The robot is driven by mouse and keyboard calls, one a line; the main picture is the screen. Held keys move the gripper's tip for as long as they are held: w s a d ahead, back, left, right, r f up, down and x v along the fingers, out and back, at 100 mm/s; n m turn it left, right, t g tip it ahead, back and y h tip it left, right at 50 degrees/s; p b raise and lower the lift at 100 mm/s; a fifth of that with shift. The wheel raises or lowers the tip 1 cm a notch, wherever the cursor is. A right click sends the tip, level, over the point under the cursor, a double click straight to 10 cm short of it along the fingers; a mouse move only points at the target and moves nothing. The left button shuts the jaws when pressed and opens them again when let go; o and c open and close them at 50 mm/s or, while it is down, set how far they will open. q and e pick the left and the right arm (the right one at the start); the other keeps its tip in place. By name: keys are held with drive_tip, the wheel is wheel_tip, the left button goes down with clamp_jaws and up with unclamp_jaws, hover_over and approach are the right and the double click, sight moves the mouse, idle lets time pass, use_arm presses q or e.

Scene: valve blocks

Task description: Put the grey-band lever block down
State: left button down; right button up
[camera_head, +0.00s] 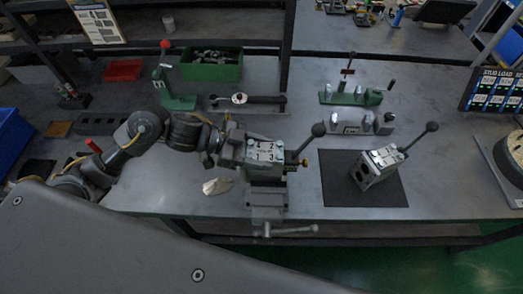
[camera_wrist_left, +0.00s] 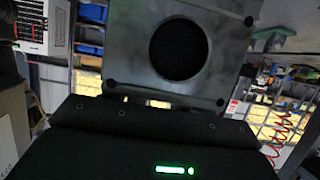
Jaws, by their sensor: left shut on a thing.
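A grey valve block (camera_head: 265,152) with a black-knobbed lever (camera_head: 305,141) is over the back of a grey vise (camera_head: 267,205). My left gripper (camera_head: 232,150) is shut on this block from its left side. I cannot tell whether the block rests in the vise or hangs just above it. In the left wrist view a grey block face (camera_wrist_left: 180,50) with a round dark bore fills the top middle. A second lever block (camera_head: 378,165) stands on a dark mat (camera_head: 345,192) to the right. Band colours are too small to tell. My right gripper is not in view.
A cream rag (camera_head: 217,186) lies left of the vise. Behind are a green bin (camera_head: 211,66), a green fixture (camera_head: 178,102) with a red knob, a long dark tool (camera_head: 247,100) and a grey rack (camera_head: 361,124). The right front bench has free room around the mat.

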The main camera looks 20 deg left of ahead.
use_arm(q)
drive_tip(key=shift+w, duration=0.1)
drive_tip(key=shift+c, duration=2.4)
unclamp_jaws()
drive_tip(key=shift+a+r, duration=0.1)
drive_tip(key=shift+a, duration=0.25)
drive_tip(key=b+v, duration=0.2)
drive_tip(key=v, duration=0.9)
drive_tip(key=shift+s, duration=0.3)
drive_tip(key=shift+a+r, duration=0.1)
drive_tip(key=shift+r, duration=0.05)
